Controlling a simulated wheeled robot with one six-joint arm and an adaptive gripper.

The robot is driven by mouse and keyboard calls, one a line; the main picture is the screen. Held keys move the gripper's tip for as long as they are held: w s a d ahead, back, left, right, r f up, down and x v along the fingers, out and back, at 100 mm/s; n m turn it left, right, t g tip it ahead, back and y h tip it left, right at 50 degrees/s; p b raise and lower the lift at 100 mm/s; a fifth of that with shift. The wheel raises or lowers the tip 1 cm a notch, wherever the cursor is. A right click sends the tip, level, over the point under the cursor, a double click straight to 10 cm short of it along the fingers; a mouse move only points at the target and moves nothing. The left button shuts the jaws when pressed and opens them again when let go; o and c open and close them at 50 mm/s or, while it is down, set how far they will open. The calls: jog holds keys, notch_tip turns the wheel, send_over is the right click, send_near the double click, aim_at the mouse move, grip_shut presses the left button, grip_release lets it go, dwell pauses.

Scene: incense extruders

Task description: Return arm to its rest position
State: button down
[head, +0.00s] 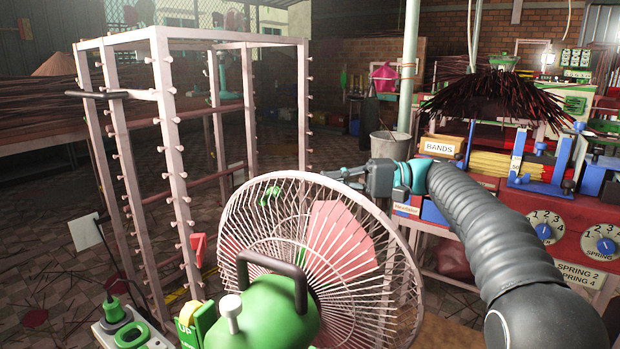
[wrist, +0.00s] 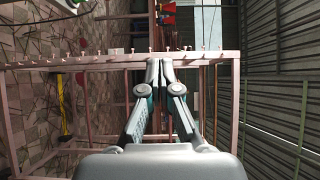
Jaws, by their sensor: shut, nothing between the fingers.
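My gripper (head: 345,173) shows in the head view at the end of my dark ribbed arm, which reaches in from the lower right. It points left, above and behind the rim of the fan (head: 330,240) as seen from here. In the wrist view my gripper (wrist: 158,65) has its two fingertips together with nothing between them. A pink rack (wrist: 50,60) lies beyond the fingertips there; I cannot tell the gap to it.
The tall pegged rack (head: 165,170) stands at left. The wire-caged fan with a green motor fills the near middle. At right is a red machine (head: 570,235) with dials, a BANDS box (head: 440,146) and blue clamps. A grey bucket (head: 390,146) stands behind my gripper.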

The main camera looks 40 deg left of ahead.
jog(key=shift+w+d, duration=0.4)
jog(key=shift+w, duration=0.25)
jog(key=shift+w+d, duration=0.4)
jog(key=shift+w, duration=0.25)
